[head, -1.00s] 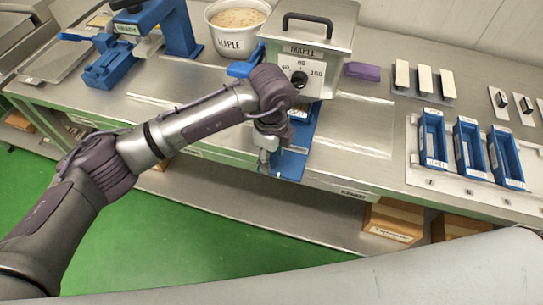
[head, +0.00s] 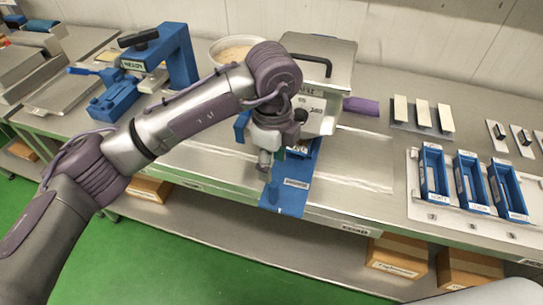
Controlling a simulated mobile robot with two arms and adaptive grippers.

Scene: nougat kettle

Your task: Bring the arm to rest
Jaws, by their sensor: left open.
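My left arm comes in from the left and reaches across the bench to the front of the steel kettle box (head: 335,68). My left gripper (head: 266,172) hangs downward at the bench's front edge, small and partly dark in the picture. It is open, and I see nothing held in it. It is over or just beside a blue labelled plate (head: 291,198) that sticks out past the edge; whether they touch I cannot tell. My wrist hides part of the kettle's dial front. My right gripper is not in view.
A white bowl (head: 222,50) stands behind my forearm. A blue press (head: 178,55) is at the left. Blue trays (head: 433,172) stand at the right, with pale blocks (head: 422,113) behind. A purple cloth-like piece (head: 361,106) lies beside the kettle.

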